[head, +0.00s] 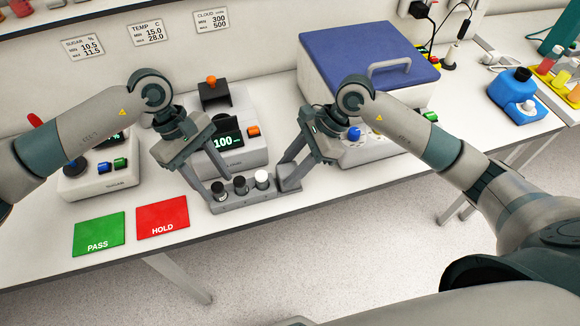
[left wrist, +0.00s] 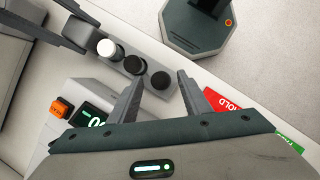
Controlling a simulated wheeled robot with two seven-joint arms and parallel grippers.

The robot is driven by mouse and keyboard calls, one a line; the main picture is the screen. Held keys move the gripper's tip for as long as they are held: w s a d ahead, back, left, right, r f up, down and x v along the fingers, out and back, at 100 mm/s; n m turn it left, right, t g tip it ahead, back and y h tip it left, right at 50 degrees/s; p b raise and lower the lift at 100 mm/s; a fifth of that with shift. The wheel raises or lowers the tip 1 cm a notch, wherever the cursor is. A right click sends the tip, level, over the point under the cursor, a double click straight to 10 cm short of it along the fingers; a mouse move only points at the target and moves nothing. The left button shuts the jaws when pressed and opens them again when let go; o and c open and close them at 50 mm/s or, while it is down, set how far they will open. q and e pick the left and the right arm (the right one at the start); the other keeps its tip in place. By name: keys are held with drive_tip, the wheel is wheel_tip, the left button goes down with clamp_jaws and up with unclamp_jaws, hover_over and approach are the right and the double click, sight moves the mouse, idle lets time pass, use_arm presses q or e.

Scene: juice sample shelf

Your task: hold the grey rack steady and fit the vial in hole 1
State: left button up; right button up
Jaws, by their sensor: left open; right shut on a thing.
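The grey rack (head: 240,205) stands near the table's front edge. It also shows in the left wrist view (left wrist: 118,66). Two black-capped vials and one white-capped vial (head: 262,178) stand upright in a row in it. The leftmost black-capped vial (head: 219,188) also shows in the left wrist view (left wrist: 160,80). My left gripper (head: 218,184) is open, its fingers pointing down around or just above that vial; I cannot tell whether they touch it. My right gripper (head: 288,180) is shut on the rack's right end. The hole numbers cannot be read.
Behind the rack stands a white instrument (head: 228,160) reading 100. A blue-lidded box (head: 345,55) is behind the right gripper. A green PASS mat (head: 98,230) and a red HOLD mat (head: 162,217) lie left of the rack. The table's front edge is close.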

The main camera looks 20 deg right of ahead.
use_arm(q)
drive_tip(key=v, duration=1.2)
idle(0.8)
use_arm(e)
drive_tip(key=o, duration=0.9)
drive_tip(key=v, duration=1.2)
use_arm(q)
drive_tip(key=shift+s+f, duration=0.1)
drive_tip(key=shift+s, duration=0.05)
